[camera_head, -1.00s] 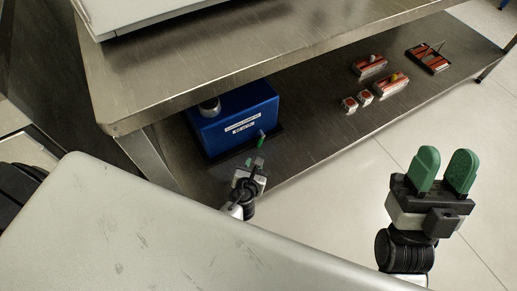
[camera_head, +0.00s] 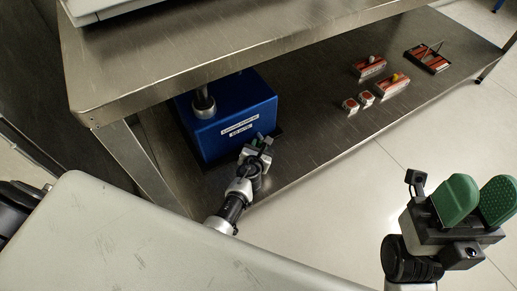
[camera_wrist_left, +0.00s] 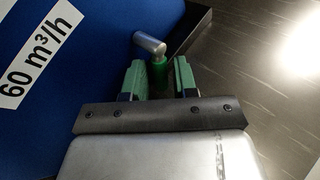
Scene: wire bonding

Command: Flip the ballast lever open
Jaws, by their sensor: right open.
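The ballast lever shows in the left wrist view as a silver stem (camera_wrist_left: 149,43) on the blue pump with a green handle (camera_wrist_left: 159,73) at its end. My left gripper (camera_head: 262,142) is at the pump's front right side in the head view and hides most of the lever there. In the left wrist view its two green fingers (camera_wrist_left: 160,80) stand open on either side of the green handle, with a narrow gap on each side. The blue pump (camera_head: 215,135) stands on the lower shelf. My right gripper (camera_head: 480,203) is open and empty at the right, over the floor.
The steel upper shelf (camera_head: 200,65) overhangs the pump. On the lower shelf (camera_head: 320,125), several small red-and-grey blocks (camera_head: 393,85) and a dark red tray (camera_head: 427,60) lie to the right. The shelf between them and the pump is clear.

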